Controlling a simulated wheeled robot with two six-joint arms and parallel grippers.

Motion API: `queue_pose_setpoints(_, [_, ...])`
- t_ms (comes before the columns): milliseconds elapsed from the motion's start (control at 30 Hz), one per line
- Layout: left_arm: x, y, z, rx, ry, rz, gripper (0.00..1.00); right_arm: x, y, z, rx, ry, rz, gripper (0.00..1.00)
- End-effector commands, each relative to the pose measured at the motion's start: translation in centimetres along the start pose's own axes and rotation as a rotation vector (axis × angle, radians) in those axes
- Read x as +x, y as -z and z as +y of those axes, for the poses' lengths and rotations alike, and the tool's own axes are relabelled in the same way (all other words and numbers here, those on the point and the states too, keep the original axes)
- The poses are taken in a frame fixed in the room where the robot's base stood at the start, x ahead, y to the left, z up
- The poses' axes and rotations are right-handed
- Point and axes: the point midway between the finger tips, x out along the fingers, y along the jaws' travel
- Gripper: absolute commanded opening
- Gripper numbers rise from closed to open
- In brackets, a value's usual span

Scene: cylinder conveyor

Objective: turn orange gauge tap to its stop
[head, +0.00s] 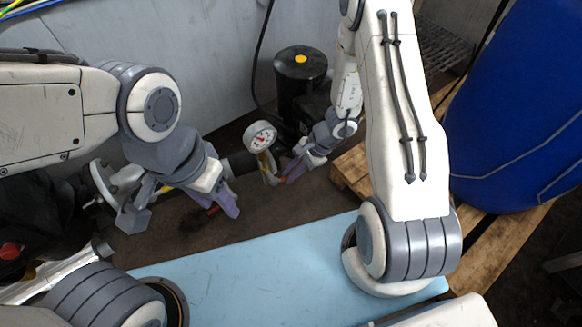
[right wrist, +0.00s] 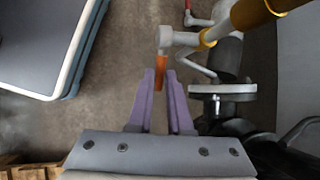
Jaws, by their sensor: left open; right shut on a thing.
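The orange gauge tap (right wrist: 161,66) is a short flat lever hanging from a white fitting in the right wrist view. My right gripper (right wrist: 160,78) is shut on it, with a purple finger on each side of the lever. In the head view my right gripper (head: 287,177) is beside the pipe below the round white gauge (head: 259,136), and its fingers largely hide the tap there. My left gripper (head: 226,204) is open, with its purple fingers pointing down, left of the gauge and apart from the orange tap.
A red handle (head: 213,209) shows near my left gripper. A black cylinder with a yellow spot (head: 300,64) stands behind the gauge. A blue drum (head: 518,110) on a wooden pallet (head: 352,170) is at right. A light blue surface (head: 250,245) lies in front.

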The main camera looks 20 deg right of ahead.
Motion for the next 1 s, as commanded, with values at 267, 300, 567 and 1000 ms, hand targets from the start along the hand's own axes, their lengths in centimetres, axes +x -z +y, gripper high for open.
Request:
queue_pose_setpoints(267, [-0.39,0.02,0.03,0.000,0.000,0.000,0.51,0.28,0.35,-0.02,0.016,0.002,-0.069,0.00])
queue_pose_setpoints(300, [-0.40,0.02,0.03,0.000,0.000,0.000,0.51,0.30,0.35,-0.03,0.016,0.002,-0.073,0.00])
queue_pose_setpoints(567, [-0.40,0.02,0.03,0.000,0.000,0.000,0.51,0.38,0.34,-0.03,0.016,0.002,-0.081,0.00])
queue_pose_setpoints(1000, [-0.40,0.02,0.03,0.000,0.000,0.000,0.51,0.41,0.26,0.00,0.016,0.001,-0.081,0.47])
